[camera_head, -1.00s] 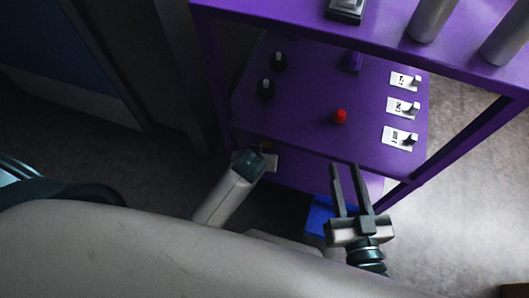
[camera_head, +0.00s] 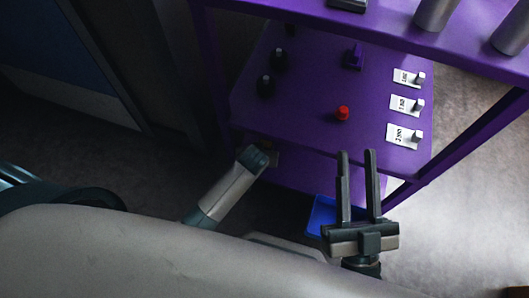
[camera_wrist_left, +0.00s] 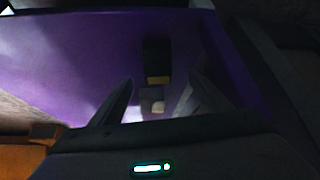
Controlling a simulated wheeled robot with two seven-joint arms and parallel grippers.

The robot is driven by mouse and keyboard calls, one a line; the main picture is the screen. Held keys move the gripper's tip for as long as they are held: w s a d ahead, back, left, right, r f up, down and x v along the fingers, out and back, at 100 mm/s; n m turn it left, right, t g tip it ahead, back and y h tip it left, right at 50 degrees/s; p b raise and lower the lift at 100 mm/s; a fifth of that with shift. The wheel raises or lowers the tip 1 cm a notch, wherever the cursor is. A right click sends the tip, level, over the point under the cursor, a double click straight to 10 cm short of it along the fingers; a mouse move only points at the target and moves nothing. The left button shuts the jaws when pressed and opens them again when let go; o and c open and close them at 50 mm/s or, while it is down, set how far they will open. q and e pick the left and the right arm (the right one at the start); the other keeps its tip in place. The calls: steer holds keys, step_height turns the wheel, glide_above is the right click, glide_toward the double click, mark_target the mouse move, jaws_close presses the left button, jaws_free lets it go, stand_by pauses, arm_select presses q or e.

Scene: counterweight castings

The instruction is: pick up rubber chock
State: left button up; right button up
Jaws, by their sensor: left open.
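A black block with a yellow band, which looks like the rubber chock (camera_wrist_left: 157,60), sits on a purple surface in the left wrist view. My left gripper (camera_wrist_left: 160,86) is open, with one finger on each side of the picture's middle. The block is ahead of the fingertips, roughly between them, and not held. In the head view my left arm reaches to the cart's lower level; its fingers and the chock are hidden there. My right gripper (camera_head: 357,153) is open and empty, in front of the cart's right side.
The purple cart (camera_head: 300,122) has a middle shelf with black knob-like pieces (camera_head: 265,85), a red piece (camera_head: 342,113) and white cards with pegs (camera_head: 404,135). A small grey block (camera_wrist_left: 152,100) is near the chock. A blue tray (camera_head: 319,215) is low down. Cart posts frame the opening.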

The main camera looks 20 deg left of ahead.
arm_select(q)
steer(key=b+x, duration=0.1)
steer(key=x, duration=0.2)
steer(key=shift+w+f, duration=0.15)
steer(key=shift+f, duration=0.25)
steer(key=shift+w+f, duration=0.25)
arm_select(e)
steer(key=shift+s+d+r+t, duration=0.1)
steer(key=shift+d+r+t, duration=0.2)
steer(key=shift+r+t, duration=0.35)
steer(key=shift+s+d+r+t, duration=0.1)
steer(key=shift+d+r+t, duration=0.3)
steer(key=shift+r, duration=0.4)
steer(key=shift+d+r+t, duration=0.25)
steer(key=shift+r+t, duration=0.3)
steer(key=shift+r, duration=0.2)
